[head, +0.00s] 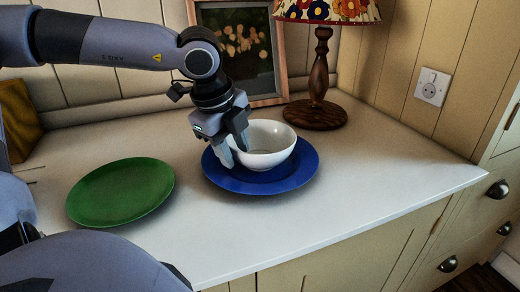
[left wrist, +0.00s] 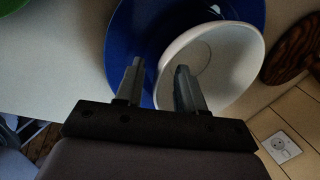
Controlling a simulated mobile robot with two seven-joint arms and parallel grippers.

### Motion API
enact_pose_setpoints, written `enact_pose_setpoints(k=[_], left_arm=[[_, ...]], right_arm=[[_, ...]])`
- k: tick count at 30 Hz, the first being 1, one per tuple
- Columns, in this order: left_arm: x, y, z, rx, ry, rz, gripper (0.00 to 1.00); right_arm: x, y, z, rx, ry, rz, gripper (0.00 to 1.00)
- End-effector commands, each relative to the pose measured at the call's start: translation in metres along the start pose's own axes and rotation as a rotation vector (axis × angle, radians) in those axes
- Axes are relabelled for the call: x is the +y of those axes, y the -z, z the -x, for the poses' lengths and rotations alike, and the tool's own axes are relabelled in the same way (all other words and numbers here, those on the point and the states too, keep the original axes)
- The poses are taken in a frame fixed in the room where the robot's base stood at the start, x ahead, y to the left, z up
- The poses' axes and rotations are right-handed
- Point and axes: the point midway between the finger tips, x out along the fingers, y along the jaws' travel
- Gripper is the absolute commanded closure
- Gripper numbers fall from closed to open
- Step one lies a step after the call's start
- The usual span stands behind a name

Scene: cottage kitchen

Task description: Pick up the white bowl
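The white bowl (head: 270,143) stands upright on a blue plate (head: 296,175) on the white counter. My left gripper (head: 235,152) is at the bowl's left side, pointing down. In the left wrist view, its two fingers (left wrist: 160,80) are spread apart. One finger is over the blue plate, outside the bowl (left wrist: 228,62), and the other is over the bowl's inside, so the near rim runs between them. A gap shows between the fingers, and I cannot tell whether either touches the bowl. My right gripper is not in view.
A green plate (head: 122,192) lies to the left on the counter. A lamp with a dark wooden base (head: 316,115) and a framed picture (head: 240,45) stand behind the bowl. The counter's right part is clear. A wall socket (head: 432,87) is at the right.

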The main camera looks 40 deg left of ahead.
Motion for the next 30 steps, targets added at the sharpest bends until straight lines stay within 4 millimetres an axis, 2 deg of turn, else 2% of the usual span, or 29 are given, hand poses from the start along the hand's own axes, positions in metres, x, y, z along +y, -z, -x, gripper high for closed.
enact_pose_setpoints(k=[4, 11, 12, 14, 15, 26, 30], left_arm=[[0.0, 0.0, -0.009, 0.001, 0.0, 0.0, 0.62], [0.0, 0.0, -0.009, 0.001, 0.001, 0.0, 0.62], [0.0, 0.0, -0.009, 0.001, 0.001, 0.0, 0.75], [0.0, 0.0, -0.009, 0.001, 0.001, 0.0, 0.94], [0.0, 0.0, -0.009, 0.001, 0.001, 0.0, 1.0], [-0.001, 0.0, -0.007, 0.0, 0.003, 0.0, 1.0], [-0.004, 0.0, 0.001, 0.0, 0.006, 0.0, 1.0]], right_arm=[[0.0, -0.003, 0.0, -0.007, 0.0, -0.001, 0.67], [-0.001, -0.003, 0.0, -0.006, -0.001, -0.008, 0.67], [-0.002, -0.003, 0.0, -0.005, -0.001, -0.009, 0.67], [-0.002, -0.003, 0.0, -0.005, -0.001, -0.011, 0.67], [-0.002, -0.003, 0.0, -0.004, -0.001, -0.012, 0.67], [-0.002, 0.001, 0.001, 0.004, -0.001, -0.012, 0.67], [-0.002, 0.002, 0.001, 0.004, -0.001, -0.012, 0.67]])
